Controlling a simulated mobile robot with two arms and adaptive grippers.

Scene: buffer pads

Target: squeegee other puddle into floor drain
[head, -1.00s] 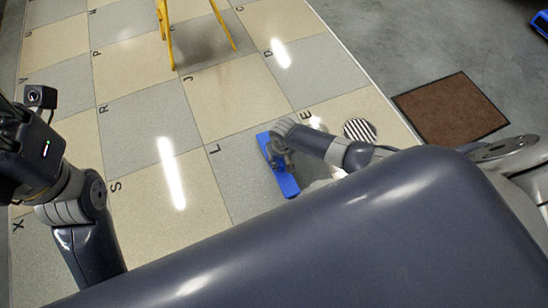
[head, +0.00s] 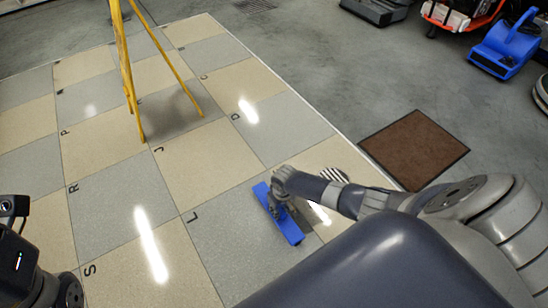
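A blue squeegee head (head: 289,226) lies on the tiled floor beside the letter L. My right gripper (head: 282,202) is right above it at the end of the arm from the right, and looks shut on the squeegee; its fingertips are mostly hidden. The round slotted floor drain (head: 330,176) is just beyond my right forearm, partly covered by it. I cannot make out a clear puddle edge; bright streaks on the tiles look like light reflections. My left gripper (head: 14,255) is at the lower left edge, dark and cut off, with its fingers out of view.
A yellow stand (head: 127,75) has its legs on the tiles at the upper left. A brown mat (head: 414,148) lies right of the drain on grey concrete. A blue blower (head: 505,45) and an orange machine (head: 458,14) stand at the upper right. Tiles left of the squeegee are clear.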

